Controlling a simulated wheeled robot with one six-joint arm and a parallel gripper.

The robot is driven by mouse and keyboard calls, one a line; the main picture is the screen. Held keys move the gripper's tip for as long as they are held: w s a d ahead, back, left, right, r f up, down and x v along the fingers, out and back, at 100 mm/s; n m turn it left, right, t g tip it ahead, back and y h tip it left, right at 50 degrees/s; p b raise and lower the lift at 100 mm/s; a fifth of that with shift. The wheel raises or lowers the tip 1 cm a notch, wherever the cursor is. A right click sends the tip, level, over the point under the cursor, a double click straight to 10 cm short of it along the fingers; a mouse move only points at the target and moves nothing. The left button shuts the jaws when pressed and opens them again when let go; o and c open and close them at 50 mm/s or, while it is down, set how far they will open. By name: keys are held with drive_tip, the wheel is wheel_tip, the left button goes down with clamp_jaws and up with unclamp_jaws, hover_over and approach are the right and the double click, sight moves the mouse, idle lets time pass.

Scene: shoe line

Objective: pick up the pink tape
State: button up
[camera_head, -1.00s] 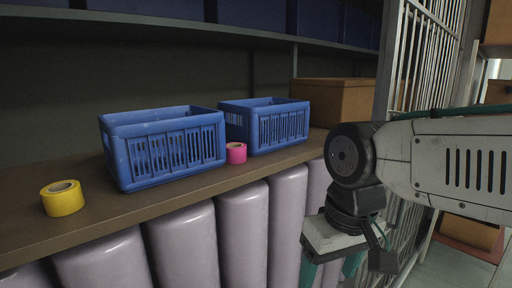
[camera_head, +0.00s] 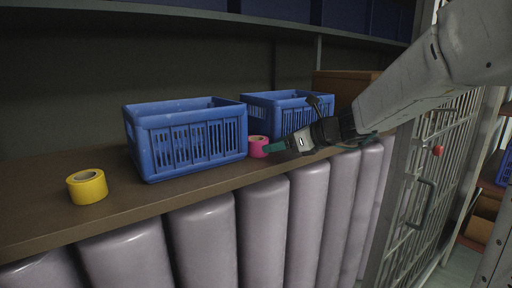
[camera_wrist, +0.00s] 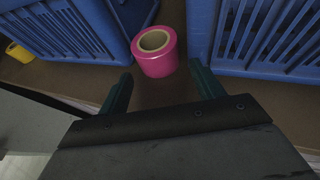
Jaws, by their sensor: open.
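The pink tape (camera_head: 258,147) is a small roll on the wooden shelf, in the gap between the two blue crates. In the wrist view the pink tape (camera_wrist: 155,55) lies flat side up, just beyond the fingertips and between their lines. My gripper (camera_head: 278,148) is open and empty, reaching in from the right close to the tape. In the wrist view my gripper (camera_wrist: 160,80) shows its two green fingers spread apart, with bare shelf between them. In the head view the fingers partly overlap the crate behind.
One blue crate (camera_head: 195,150) stands left of the tape, another blue crate (camera_head: 290,115) right and behind. A yellow tape (camera_head: 87,187) sits at the shelf's left. A cardboard box (camera_head: 345,88) is at the right, and a metal grille gate (camera_head: 425,180) stands at the shelf's right end.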

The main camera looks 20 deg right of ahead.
sight(257, 146)
drive_tip(key=x, duration=0.5)
drive_tip(key=shift+w+a+f, duration=0.1)
drive_tip(key=shift+a, duration=0.15)
drive_tip(key=c, duration=0.6)
drive_tip(key=shift+c, duration=0.3)
